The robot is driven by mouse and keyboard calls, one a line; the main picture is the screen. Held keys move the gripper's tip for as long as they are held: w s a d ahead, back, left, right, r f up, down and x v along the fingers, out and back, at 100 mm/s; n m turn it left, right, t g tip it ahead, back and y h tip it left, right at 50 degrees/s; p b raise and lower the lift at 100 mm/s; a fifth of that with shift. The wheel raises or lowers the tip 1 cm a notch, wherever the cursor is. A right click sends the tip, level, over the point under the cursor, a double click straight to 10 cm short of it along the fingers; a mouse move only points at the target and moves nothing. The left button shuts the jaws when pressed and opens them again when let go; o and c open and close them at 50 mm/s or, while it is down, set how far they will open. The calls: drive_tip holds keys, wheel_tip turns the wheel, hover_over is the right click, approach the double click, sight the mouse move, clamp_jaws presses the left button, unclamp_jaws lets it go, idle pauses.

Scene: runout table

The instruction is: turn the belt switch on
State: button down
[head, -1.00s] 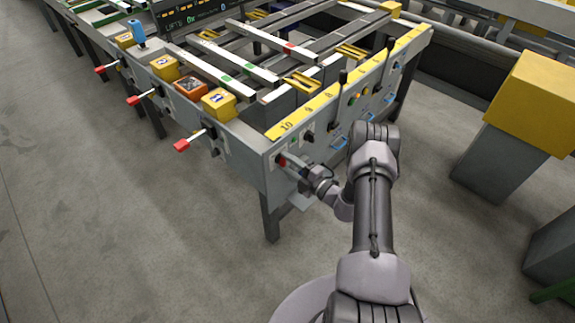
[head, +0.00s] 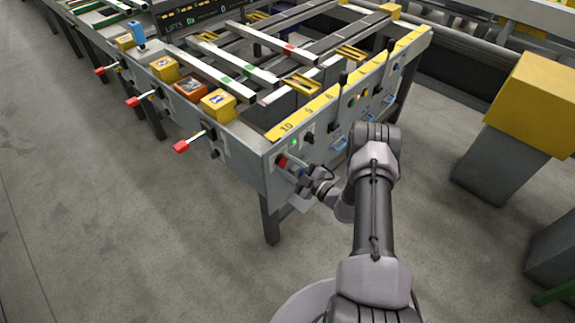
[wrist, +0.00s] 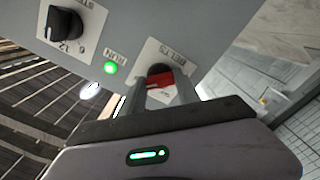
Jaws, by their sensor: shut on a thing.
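The belt switch is a knob with a red grip (wrist: 160,79) on a pale plate marked "BELTS" in the wrist view. Its red part also shows in the head view (head: 282,161), at the near corner of the table's end panel. My gripper (wrist: 164,90) has one finger on each side of the red grip and is shut on it. In the head view my gripper (head: 300,172) reaches the panel from the right. A round green lamp marked "RUN" (wrist: 110,68) is lit beside the switch. The fingers partly hide the knob's lower part.
A black knob marked "STEP" (wrist: 63,22) sits left of the lamp in the wrist view. More controls and blue handles (head: 338,144) line the panel to the right. A yellow-topped grey post (head: 535,95) stands at right. The floor at left is clear.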

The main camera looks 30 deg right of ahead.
idle(0.3)
drive_tip(key=c, duration=0.9)
unclamp_jaws()
drive_tip(key=p+v, duration=0.4)
drive_tip(key=v, duration=1.3)
drive_tip(key=shift+s+p, duration=0.25)
drive_tip(key=shift+p, duration=0.15)
drive_tip(key=shift+r, duration=0.1)
